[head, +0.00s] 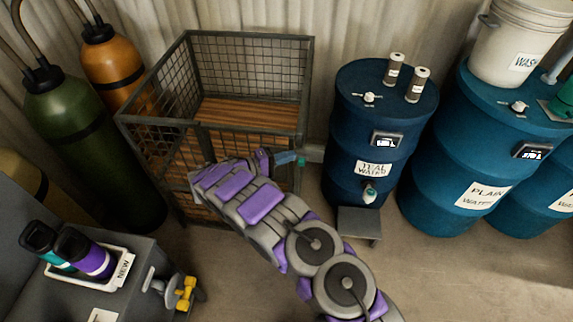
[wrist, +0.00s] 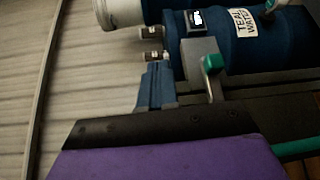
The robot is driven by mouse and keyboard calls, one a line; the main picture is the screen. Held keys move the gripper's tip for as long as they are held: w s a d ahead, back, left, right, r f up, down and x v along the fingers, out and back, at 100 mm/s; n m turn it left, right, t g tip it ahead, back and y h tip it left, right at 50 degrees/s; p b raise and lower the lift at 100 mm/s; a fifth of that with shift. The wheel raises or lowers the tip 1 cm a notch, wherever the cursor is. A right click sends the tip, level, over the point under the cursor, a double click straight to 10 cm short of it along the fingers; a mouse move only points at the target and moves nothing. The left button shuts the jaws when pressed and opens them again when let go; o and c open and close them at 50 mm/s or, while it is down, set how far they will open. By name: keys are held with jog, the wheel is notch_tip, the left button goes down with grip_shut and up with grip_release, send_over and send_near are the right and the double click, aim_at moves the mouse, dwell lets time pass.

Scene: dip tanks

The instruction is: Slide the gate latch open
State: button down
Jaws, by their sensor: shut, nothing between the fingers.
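The wire-mesh cage (head: 186,139) with a slatted wooden floor stands at the back, and its gate side faces me. The gate latch, a grey bar with a green knob (head: 300,161), sits at the cage's right front corner. In the wrist view the green knob (wrist: 212,64) stands on a grey bracket (wrist: 201,58). My gripper (head: 287,158) has blue fingers and is shut and empty, with its tip close beside the knob. The fingers (wrist: 157,84) lie left of the knob in the wrist view; I cannot tell whether they touch it. My arm hides part of the gate.
A blue teal-water drum (head: 372,130) with a tap and a small grey stand (head: 359,224) is right of the cage. More blue drums (head: 450,170) stand farther right. Gas cylinders (head: 85,140) are at left. A white bottle tray (head: 105,277) sits at lower left.

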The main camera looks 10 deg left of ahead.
jog(key=s+a+f+n+t+y+p, duration=0.1)
jog(key=s+a+f+t, duration=0.2)
jog(key=a+f, duration=0.5)
jog(key=a, duration=0.3)
jog(key=shift+s+f+t+y, duration=0.3)
jog(key=shift+s, duration=0.05)
jog(key=s+d+b+x, duration=0.2)
jog(key=x, duration=1)
jog(key=shift+w+d, duration=0.25)
jog(key=shift+w, duration=0.05)
